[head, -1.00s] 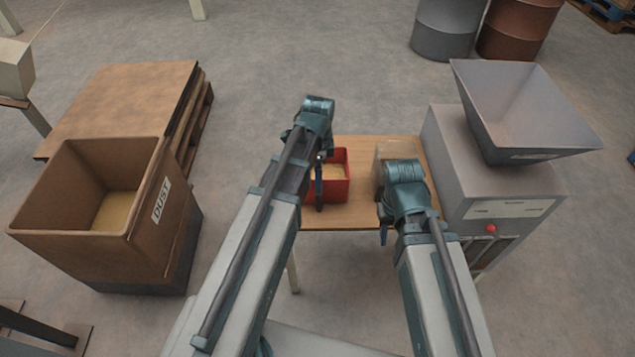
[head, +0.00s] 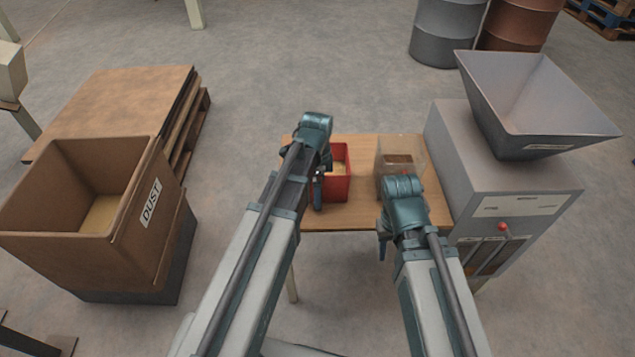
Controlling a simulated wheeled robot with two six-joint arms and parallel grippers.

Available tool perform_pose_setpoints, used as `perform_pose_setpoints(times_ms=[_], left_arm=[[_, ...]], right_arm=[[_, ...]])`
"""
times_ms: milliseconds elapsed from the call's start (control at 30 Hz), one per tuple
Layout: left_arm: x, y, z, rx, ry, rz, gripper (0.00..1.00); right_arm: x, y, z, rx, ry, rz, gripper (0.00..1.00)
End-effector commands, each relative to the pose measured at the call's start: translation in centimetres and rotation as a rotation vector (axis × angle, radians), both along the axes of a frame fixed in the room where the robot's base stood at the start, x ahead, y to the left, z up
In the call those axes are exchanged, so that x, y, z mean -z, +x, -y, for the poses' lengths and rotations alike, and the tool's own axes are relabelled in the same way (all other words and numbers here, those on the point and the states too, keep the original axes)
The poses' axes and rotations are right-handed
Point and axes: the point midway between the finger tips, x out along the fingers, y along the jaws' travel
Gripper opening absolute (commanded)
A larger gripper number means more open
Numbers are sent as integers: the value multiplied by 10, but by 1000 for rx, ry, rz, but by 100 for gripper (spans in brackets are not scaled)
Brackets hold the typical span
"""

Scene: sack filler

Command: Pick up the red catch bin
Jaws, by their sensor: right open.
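The red catch bin (head: 338,187) stands on the small wooden table (head: 340,220) and has pale, grainy stuff inside. My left arm and wrist hide its left side. My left gripper (head: 318,188) points down at the bin's left side. I cannot tell whether it touches the bin, or whether its jaws are open or shut. My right gripper (head: 384,240) is open, to the right of the bin and at the table's near edge. It is apart from the bin and nothing shows between its fingers.
A clear box (head: 400,152) with brown contents stands on the table, partly behind my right wrist. The grey filler machine (head: 510,190) with its hopper (head: 535,100) borders the table on the right. A brown dust bin (head: 90,240) and stacked boards (head: 110,110) are left.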

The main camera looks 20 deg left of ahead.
Motion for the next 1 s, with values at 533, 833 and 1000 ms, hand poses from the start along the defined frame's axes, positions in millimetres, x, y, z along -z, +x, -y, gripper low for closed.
perform_pose_setpoints(times_ms=[533, 833, 1000], left_arm=[[52, 1, 3, 0, 0, 1, 100], [50, 1, 3, 0, 0, 1, 84], [50, 1, 3, 0, 0, 1, 53]], right_arm=[[52, 0, 0, 0, 0, 0, 43], [50, 0, 0, 0, 0, 0, 43], [50, 0, 0, 0, 0, 0, 43]])
